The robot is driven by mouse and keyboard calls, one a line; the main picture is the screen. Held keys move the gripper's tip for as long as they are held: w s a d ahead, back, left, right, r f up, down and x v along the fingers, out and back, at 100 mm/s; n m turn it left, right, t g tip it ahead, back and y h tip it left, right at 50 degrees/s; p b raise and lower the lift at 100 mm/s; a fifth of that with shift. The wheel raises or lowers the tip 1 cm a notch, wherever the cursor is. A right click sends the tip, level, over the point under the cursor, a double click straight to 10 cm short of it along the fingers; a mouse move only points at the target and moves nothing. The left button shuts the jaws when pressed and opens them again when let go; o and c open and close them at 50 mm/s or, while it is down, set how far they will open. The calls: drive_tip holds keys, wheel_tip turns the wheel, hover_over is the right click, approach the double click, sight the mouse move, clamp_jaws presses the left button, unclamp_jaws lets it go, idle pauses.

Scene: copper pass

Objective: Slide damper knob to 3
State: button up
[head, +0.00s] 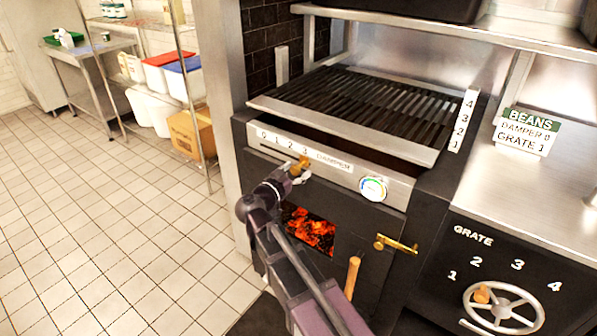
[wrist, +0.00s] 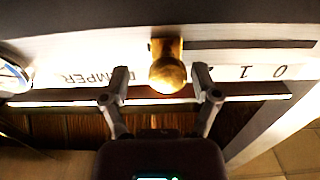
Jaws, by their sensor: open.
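The brass damper knob (head: 301,167) sticks out of the steel front strip (head: 340,172) of the grill. In the head view it stands just below the printed 3. In the wrist view the knob (wrist: 167,68) is at the left end of the dark slot (wrist: 250,44), with the 0 and 1 upside down to its right. The 2 is partly behind a finger and no 3 shows. My gripper (head: 292,176) is open in front of the knob. In the wrist view its fingertips (wrist: 160,84) are spread either side of the knob, with gaps on both sides.
A round dial (head: 374,188) and a brass latch (head: 395,244) are right of the knob. Glowing coals (head: 308,229) show below. A grate wheel (head: 503,308) is at lower right. The tiled floor left is clear.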

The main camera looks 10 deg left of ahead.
drive_tip(key=shift+a, duration=0.1)
drive_tip(key=v, duration=1.2)
idle(0.7)
